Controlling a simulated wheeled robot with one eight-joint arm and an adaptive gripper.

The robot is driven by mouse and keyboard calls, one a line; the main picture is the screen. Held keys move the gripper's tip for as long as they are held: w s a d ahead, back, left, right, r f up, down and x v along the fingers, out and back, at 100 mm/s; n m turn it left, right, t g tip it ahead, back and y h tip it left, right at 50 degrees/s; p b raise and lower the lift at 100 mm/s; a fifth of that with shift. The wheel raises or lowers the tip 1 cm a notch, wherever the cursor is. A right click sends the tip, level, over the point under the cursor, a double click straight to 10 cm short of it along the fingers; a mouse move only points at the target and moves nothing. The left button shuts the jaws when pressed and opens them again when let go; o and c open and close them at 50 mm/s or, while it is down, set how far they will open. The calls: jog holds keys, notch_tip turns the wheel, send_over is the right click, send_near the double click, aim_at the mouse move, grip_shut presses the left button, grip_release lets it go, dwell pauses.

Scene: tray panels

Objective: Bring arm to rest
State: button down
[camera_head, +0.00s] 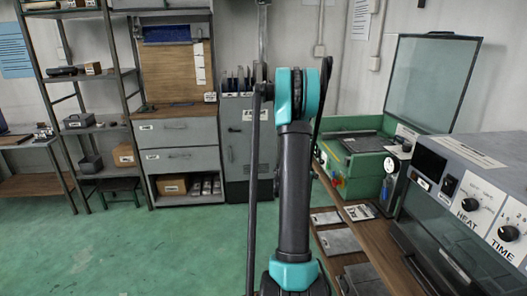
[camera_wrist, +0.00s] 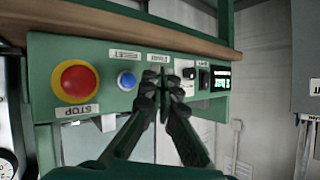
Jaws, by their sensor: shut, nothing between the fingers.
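My arm rises in the middle of the head view, with a dark link and teal joints; my gripper itself is hidden there. In the wrist view my gripper (camera_wrist: 162,92) points up in the picture with its dark fingers together and nothing between them. Behind the fingertips is a green panel (camera_wrist: 215,55) with a red stop button (camera_wrist: 77,82), a blue button (camera_wrist: 127,81), dark knobs and a small green-lit display (camera_wrist: 221,80). I cannot tell whether the fingertips touch the panel.
A green machine (camera_head: 362,165) stands behind and right of my arm. A grey oven-like unit (camera_head: 462,185) with HEAT and TIME dials is at the right, beside a wooden bench (camera_head: 372,243). Shelves (camera_head: 92,75) and a drawer cabinet (camera_head: 178,135) stand at the back left. Green floor (camera_head: 150,250) is clear at the left.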

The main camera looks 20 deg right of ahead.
jog(key=s+a+r+n+y, duration=0.1)
jog(key=s+a+n, duration=0.1)
jog(key=a, duration=0.4)
jog(key=s+a+r+n+y, duration=0.1)
jog(key=s+a+r+y, duration=0.1)
jog(key=a, duration=0.3)
jog(key=s+a+f+n+y, duration=0.1)
jog(key=s+a+n+y, duration=0.3)
jog(key=s+a, duration=0.8)
jog(key=s+a+f+n+y, duration=0.2)
jog(key=s+a+n, duration=0.6)
jog(key=a, duration=1)
jog(key=s+y, duration=0.2)
jog(key=s, duration=0.2)
jog(key=shift+n+g, duration=0.4)
jog(key=shift+s, duration=0.1)
